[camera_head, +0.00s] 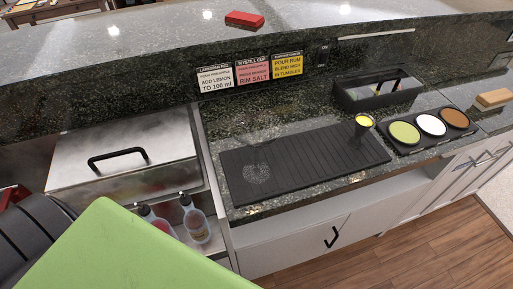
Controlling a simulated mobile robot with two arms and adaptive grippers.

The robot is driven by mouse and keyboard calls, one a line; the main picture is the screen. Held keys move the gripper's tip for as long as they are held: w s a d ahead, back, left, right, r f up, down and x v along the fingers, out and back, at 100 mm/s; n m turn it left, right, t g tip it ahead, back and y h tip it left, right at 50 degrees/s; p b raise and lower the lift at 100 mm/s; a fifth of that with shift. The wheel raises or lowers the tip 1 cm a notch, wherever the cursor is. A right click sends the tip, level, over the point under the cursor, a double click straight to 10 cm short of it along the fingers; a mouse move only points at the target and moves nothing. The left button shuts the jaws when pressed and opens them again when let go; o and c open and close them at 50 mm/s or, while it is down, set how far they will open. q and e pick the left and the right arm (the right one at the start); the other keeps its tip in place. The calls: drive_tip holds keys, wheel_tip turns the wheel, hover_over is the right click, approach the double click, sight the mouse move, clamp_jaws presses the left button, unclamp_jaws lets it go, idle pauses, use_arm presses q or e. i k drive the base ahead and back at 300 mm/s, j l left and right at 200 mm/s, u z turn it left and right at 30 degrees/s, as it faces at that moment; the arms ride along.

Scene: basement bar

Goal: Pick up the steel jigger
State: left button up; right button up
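A small dark cup with a yellow inside or contents (364,122) stands upright at the right part of the black ribbed bar mat (255,185). Its outer wall looks dark and reflective. It may be the steel jigger, but at this size I cannot tell. I make out no other jigger-like thing. No fingers of my left or right gripper can be made out in the head view, and nothing touches the cup.
A black open caddy (350,101) stands behind the cup. A black tray with green, white and brown rounds (393,149) is to its right. A lidded steel bin (75,165) and bottles (195,222) are left. A large green panel (120,255) blocks the lower left.

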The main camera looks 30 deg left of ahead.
sight(364, 121)
drive_tip(key=u, duration=0.25)
drive_tip(key=i+l+u, duration=0.1)
drive_tip(key=l+u, duration=0.25)
drive_tip(key=i+l+u, duration=0.1)
drive_tip(key=l+u, duration=0.6)
